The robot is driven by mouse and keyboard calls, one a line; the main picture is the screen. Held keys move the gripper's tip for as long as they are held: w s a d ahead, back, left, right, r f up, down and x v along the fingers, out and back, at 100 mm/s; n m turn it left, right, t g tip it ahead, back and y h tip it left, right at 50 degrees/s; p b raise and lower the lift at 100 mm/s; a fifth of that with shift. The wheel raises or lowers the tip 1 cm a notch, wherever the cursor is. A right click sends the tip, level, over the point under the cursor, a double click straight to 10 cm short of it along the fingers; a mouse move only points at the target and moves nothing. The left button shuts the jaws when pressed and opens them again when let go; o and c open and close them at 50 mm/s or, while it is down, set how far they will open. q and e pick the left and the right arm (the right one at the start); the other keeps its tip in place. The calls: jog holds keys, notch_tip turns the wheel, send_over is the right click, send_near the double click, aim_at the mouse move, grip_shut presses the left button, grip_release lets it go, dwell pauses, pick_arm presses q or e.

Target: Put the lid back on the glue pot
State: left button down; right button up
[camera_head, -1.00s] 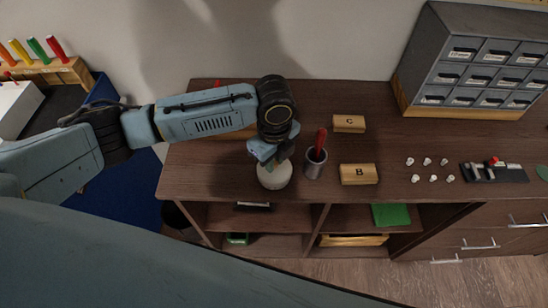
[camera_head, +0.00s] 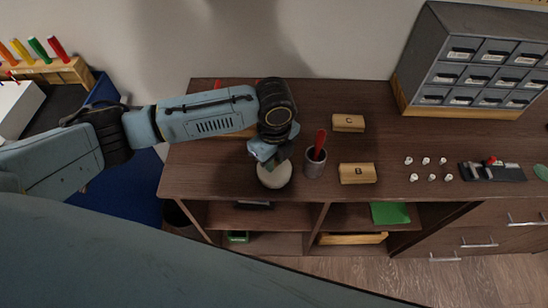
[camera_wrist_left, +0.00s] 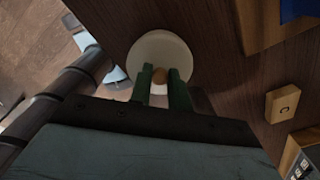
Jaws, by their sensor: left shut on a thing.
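A pale, round glue pot (camera_head: 274,177) stands at the front left of the brown bench top, near its edge. My left gripper (camera_head: 270,158) is directly above it, pointing down. In the left wrist view, the green fingers of my left gripper (camera_wrist_left: 159,75) are shut on a small brown knob, the lid's knob (camera_wrist_left: 159,77). A whitish round surface (camera_wrist_left: 161,46) lies under the fingers. I cannot tell where the lid ends and the pot begins, or whether the lid is seated. My right gripper is not in view.
A grey cup (camera_head: 314,169) with a red-handled tool stands close to the right of the pot. Wooden blocks marked B (camera_head: 357,174) and C (camera_head: 348,123) are farther right. Several white knobs, a black tool and a grey drawer cabinet (camera_head: 470,65) stand beyond.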

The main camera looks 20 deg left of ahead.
pick_arm(q)
jog(key=shift+p, duration=0.45)
dwell(0.5)
jog(key=c, duration=1.2)
grip_release()
jog(key=shift+c, duration=0.2)
jog(key=shift+o, duration=0.5)
jog(key=o, duration=0.4)
jog(key=shift+r, duration=0.1)
jog(key=shift+r+p, duration=3.45)
jog(key=shift+p, duration=0.7)
